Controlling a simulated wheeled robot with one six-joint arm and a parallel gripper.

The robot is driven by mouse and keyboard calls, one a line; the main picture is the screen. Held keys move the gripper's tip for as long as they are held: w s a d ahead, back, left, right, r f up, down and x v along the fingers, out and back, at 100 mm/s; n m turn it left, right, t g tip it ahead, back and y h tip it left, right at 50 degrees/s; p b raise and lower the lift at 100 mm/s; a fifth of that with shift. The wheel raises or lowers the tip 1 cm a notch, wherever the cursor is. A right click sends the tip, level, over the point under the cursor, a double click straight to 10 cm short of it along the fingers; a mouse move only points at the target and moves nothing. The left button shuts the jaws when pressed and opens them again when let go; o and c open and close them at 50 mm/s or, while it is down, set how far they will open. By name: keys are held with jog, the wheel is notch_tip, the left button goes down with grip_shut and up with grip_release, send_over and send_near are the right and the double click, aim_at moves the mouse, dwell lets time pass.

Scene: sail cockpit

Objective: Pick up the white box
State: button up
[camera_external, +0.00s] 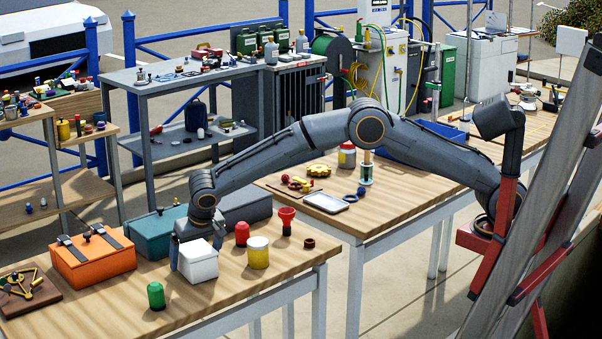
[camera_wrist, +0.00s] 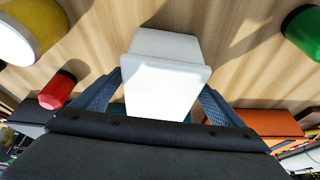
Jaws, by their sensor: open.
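The white box (camera_external: 198,264) stands on the wooden table, between the orange box and the red and yellow items. In the wrist view the white box (camera_wrist: 163,82) fills the middle. My gripper (camera_external: 188,248) is down at the box from above and behind. In the wrist view my gripper (camera_wrist: 160,95) has one blue-grey finger on each side of the white box, near its far part. The fingers are apart. The wrist view does not show clearly whether they touch the sides. The box rests on the table.
An orange box (camera_external: 94,262) and a teal box (camera_external: 153,232) stand to the left. A green item (camera_external: 156,295) stands in front. A red item (camera_external: 242,233), a yellow container (camera_external: 258,252) and a red funnel-like item (camera_external: 287,220) stand to the right. Bare table lies between them.

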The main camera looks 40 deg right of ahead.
jog(key=shift+w+f, duration=0.1)
jog(key=shift+f, duration=0.2)
jog(key=shift+f, duration=0.25)
dwell(0.4)
jog(key=shift+c, duration=0.2)
